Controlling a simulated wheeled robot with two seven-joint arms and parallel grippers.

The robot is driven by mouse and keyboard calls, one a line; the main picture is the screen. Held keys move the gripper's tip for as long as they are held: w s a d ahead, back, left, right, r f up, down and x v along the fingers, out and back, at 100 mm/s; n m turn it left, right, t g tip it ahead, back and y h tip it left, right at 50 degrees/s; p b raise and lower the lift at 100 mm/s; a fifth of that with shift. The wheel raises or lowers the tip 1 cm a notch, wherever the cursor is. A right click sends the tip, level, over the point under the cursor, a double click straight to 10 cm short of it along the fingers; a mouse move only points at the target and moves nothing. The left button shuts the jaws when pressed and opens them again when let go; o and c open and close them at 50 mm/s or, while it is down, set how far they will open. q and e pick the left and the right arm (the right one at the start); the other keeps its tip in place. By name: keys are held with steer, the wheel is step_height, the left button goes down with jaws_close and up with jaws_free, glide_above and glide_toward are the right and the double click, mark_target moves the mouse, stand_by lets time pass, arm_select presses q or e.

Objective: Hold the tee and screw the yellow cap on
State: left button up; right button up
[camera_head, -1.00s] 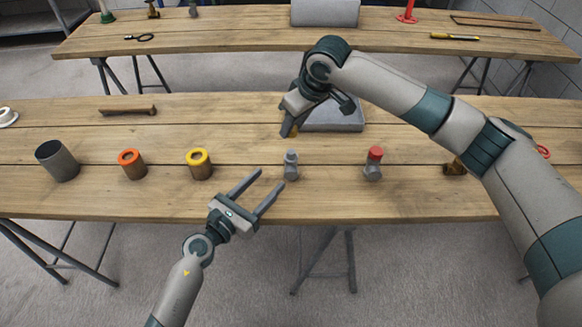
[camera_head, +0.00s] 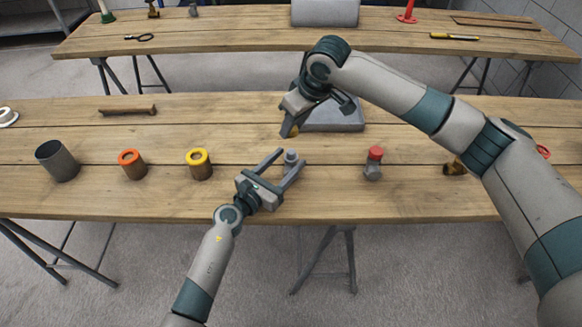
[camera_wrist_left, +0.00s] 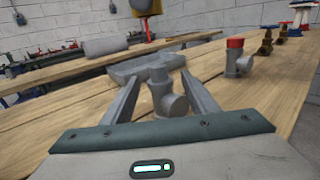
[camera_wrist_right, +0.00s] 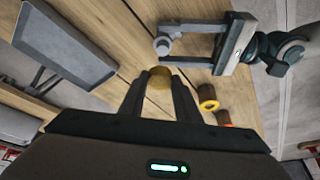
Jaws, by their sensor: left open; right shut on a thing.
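The grey tee (camera_head: 291,160) stands upright on the near table. My left gripper (camera_head: 289,156) is open with its fingers on either side of the tee; in the left wrist view the tee (camera_wrist_left: 160,82) shows between the open fingers (camera_wrist_left: 158,95), side outlet facing right. I cannot tell whether a finger touches it. My right gripper (camera_head: 288,131) is shut on the yellow cap (camera_head: 295,131), above and behind the tee. In the right wrist view the cap (camera_wrist_right: 160,82) sits between the fingertips (camera_wrist_right: 160,88), its far side hidden.
A second tee with a red cap (camera_head: 374,163) stands to the right. A yellow-ringed cylinder (camera_head: 199,164), an orange-ringed one (camera_head: 132,165) and a dark cup (camera_head: 57,160) stand to the left. A grey tray (camera_head: 338,118) lies behind my right gripper. A brass fitting (camera_head: 454,168) is farther right.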

arm_select(q)
jaws_close()
arm_select(e)
glide_above(291, 152)
steer(key=shift+s+d+f, duration=0.1)
steer(key=shift+d+f, duration=0.1)
steer(key=shift+f, duration=1.1)
steer(key=shift+s+d+f, duration=0.1)
steer(key=shift+d+f, duration=0.05)
steer(key=shift+f, duration=1.1)
steer(key=shift+f, duration=0.9)
steer(key=shift+f, duration=0.55)
